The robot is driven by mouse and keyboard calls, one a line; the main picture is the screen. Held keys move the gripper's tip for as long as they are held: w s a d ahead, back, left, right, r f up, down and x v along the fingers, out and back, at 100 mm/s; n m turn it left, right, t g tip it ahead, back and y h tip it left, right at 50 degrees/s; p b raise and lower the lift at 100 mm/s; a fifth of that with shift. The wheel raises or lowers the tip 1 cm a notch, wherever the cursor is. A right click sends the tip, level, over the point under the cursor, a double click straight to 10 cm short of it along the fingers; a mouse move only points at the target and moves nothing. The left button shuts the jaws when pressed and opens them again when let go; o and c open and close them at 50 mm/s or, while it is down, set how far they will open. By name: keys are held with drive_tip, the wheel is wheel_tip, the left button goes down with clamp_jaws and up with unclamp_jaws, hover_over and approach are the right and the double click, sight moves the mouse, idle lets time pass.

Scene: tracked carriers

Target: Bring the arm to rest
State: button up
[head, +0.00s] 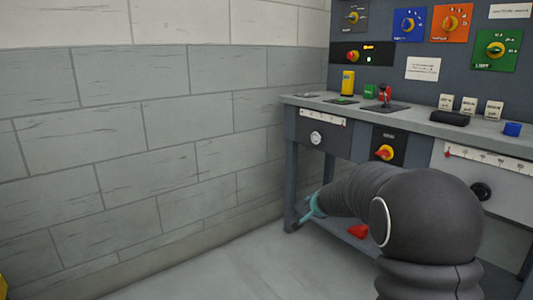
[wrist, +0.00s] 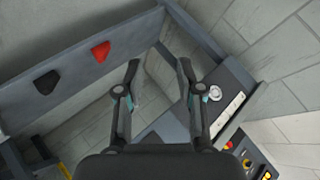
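My dark, ribbed arm reaches forward across the lower right of the head view. Its end, my gripper (head: 314,206), shows only as a small teal part beside the left front leg of the workbench (head: 292,185). In the wrist view my gripper (wrist: 158,68) has its two dark fingers apart, with nothing between them. Beyond the fingertips I see bare floor and part of the bench frame. The arm hides some of the bench's lower front.
A red piece (head: 358,231) lies low under the benchtop; the wrist view shows a red piece (wrist: 101,51) and a black piece (wrist: 47,82) on a grey shelf. Small items and a control panel (head: 385,70) are above. Floor at left (head: 200,275) is clear before the block wall (head: 130,150).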

drive_tip(key=s+a+r+n+g+p, duration=0.1)
drive_tip(key=s+n+g, duration=0.25)
drive_tip(key=s, duration=1.25)
drive_tip(key=s+a+r+n+g+p, duration=0.1)
drive_tip(key=s+r+n+g, duration=0.3)
drive_tip(key=s, duration=1.2)
drive_tip(key=s+d+r+n+t+p, duration=0.1)
drive_tip(key=s+r, duration=0.1)
drive_tip(key=s, duration=0.5)
drive_tip(key=s+d+r+n+t+p, duration=0.1)
drive_tip(key=s+r, duration=0.1)
drive_tip(key=s, duration=0.5)
drive_tip(key=shift+s+d+r+h+p, duration=0.15)
drive_tip(key=shift+s+d+h+p, duration=0.15)
drive_tip(key=shift+s, duration=0.1)
drive_tip(key=shift+o, duration=0.4)
drive_tip(key=shift+t, duration=0.25)
